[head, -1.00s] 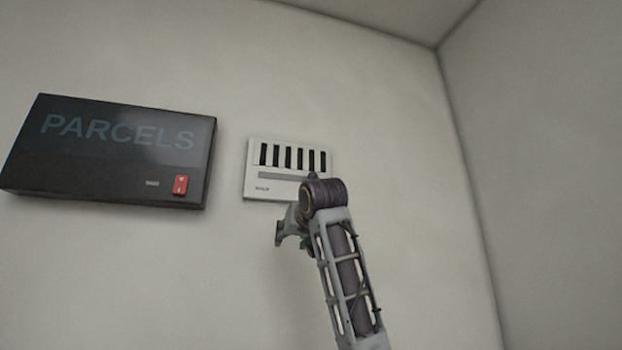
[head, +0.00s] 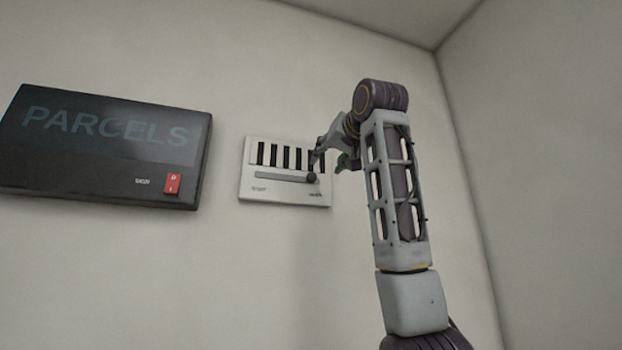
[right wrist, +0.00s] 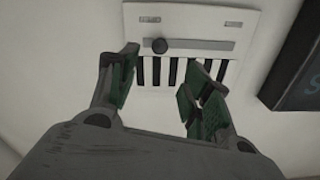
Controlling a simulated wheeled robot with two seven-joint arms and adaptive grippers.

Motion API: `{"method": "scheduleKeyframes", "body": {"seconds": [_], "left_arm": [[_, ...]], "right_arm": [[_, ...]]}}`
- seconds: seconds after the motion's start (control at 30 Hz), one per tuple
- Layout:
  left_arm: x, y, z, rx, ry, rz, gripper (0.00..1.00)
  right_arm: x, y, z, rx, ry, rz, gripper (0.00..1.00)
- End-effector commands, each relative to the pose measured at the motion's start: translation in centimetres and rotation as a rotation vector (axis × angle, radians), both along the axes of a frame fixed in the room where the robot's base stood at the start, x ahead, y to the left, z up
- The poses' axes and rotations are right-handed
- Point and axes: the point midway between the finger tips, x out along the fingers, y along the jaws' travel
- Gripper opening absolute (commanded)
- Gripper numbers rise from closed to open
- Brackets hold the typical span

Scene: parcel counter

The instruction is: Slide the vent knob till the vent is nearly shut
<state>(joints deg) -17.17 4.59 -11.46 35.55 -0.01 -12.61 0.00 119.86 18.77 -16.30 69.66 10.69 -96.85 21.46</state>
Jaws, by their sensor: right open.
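The white vent plate (head: 248,188) is on the wall, with a row of dark upright slots above a grey horizontal track. The round dark vent knob (head: 312,178) sits near the right end of the track. My right gripper (head: 327,158) is at the plate's right edge, close to the knob and partly over the rightmost slots. In the right wrist view the plate (right wrist: 190,18) appears upside down. There the gripper (right wrist: 163,84) is open and empty, and the knob (right wrist: 159,46) shows just beyond and between its fingertips, apart from both. My left gripper is out of view.
A black PARCELS sign (head: 100,150) with a red switch (head: 172,184) hangs left of the vent, with a narrow gap of wall between. The wall below the vent is bare. A room corner lies to the right.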

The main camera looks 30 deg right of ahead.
Motion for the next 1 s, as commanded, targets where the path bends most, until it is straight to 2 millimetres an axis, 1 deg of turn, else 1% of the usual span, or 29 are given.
{"method": "scheduleKeyframes", "body": {"seconds": [0.37, 0.57, 0.77, 1.0], "left_arm": [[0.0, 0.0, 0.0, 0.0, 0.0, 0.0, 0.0], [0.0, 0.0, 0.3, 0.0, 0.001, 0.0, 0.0], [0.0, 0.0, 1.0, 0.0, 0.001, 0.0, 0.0], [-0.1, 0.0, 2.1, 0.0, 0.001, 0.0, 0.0]], "right_arm": [[0.0, 0.0, 0.1, 0.001, 0.0, 0.0, 0.49], [0.7, -0.2, 0.1, 0.001, 0.001, -0.001, 0.49], [2.5, -0.7, 0.1, 0.002, 0.003, -0.001, 0.49], [5.4, -1.4, 0.2, 0.001, 0.003, -0.001, 0.49]]}}
